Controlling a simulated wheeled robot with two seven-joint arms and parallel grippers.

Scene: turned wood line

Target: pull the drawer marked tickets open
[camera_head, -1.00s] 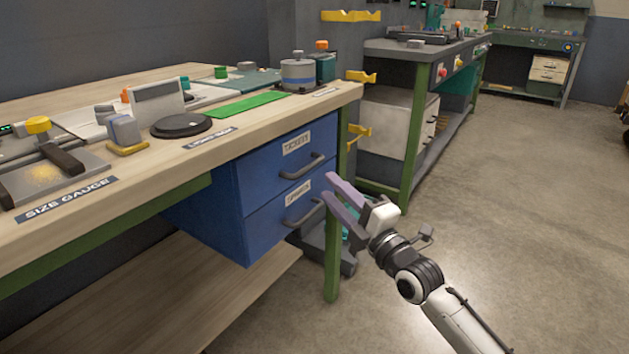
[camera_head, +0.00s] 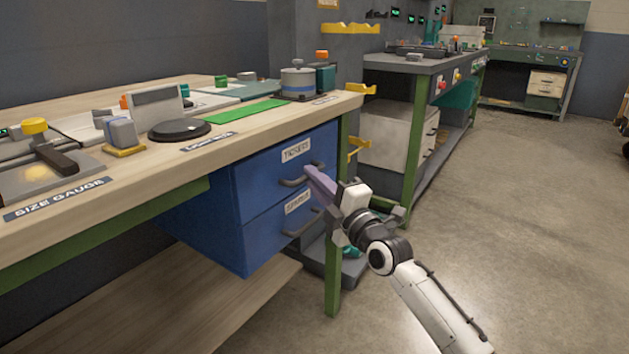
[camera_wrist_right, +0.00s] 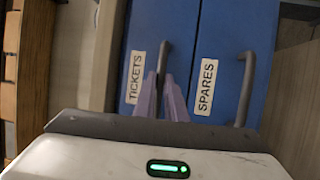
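The tickets drawer (camera_head: 262,175) is the upper blue drawer under the bench, with a white label and a dark bar handle (camera_head: 288,183). It looks closed, its front level with the spares drawer (camera_head: 262,235) below. In the right wrist view the tickets drawer (camera_wrist_right: 143,35) is on the left, the spares drawer (camera_wrist_right: 222,40) on the right. My right gripper (camera_head: 312,178) is at the tickets handle. In the wrist view its purple fingers (camera_wrist_right: 161,88) are close together, with the handle bar between them; the exact contact is partly hidden. My left gripper is not in view.
The wooden bench top (camera_head: 155,170) overhangs the drawers and carries gauges and pots. A green bench leg (camera_head: 334,260) stands right beside the drawers, near my right gripper. The concrete floor (camera_head: 510,230) to the right is clear.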

